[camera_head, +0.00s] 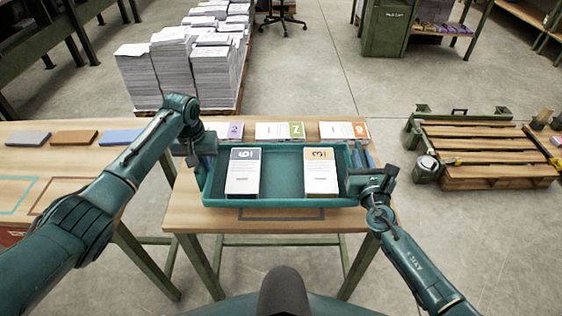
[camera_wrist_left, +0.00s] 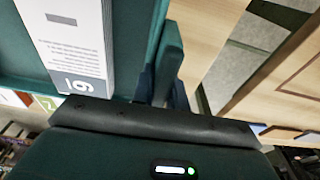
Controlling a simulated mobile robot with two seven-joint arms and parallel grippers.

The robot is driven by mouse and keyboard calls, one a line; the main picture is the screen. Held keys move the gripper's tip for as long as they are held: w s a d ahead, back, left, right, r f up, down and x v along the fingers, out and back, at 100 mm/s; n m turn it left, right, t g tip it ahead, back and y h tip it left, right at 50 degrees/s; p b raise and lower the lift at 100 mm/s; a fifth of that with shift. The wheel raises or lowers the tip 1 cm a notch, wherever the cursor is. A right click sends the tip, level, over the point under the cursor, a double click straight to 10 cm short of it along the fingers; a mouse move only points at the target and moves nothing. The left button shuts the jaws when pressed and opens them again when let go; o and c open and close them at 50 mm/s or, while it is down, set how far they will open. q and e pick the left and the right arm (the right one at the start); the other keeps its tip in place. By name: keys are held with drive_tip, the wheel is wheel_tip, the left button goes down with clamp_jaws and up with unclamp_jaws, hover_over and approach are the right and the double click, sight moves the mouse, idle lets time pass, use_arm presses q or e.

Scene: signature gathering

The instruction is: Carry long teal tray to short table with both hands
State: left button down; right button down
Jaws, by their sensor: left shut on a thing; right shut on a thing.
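The long teal tray (camera_head: 275,203) is over the near part of a wooden table (camera_head: 190,208); I cannot tell whether it touches the top. It holds two card stacks, a grey-topped one (camera_head: 243,175) at left and a tan-topped one (camera_head: 320,172) at right. My left gripper (camera_head: 205,158) is shut on the tray's left end. My right gripper (camera_head: 372,180) is shut on its right end. In the left wrist view the tray (camera_wrist_left: 130,50) and the grey-topped stack (camera_wrist_left: 72,45) show close beside the left gripper's dark body; the fingertips are mostly hidden.
Several coloured card stacks (camera_head: 280,131) line the table's back edge. Another wooden table (camera_head: 30,165) with grey, brown and blue blocks stands at left. Tall paper piles (camera_head: 170,70) stand behind. A slatted wooden pallet (camera_head: 485,150) is at right. Bare concrete floor (camera_head: 340,80) lies between.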

sight(205, 174)
use_arm(q)
drive_tip(key=shift+w+a, duration=0.15)
drive_tip(key=shift+a, duration=0.05)
use_arm(e)
drive_tip(key=shift+f, duration=0.1)
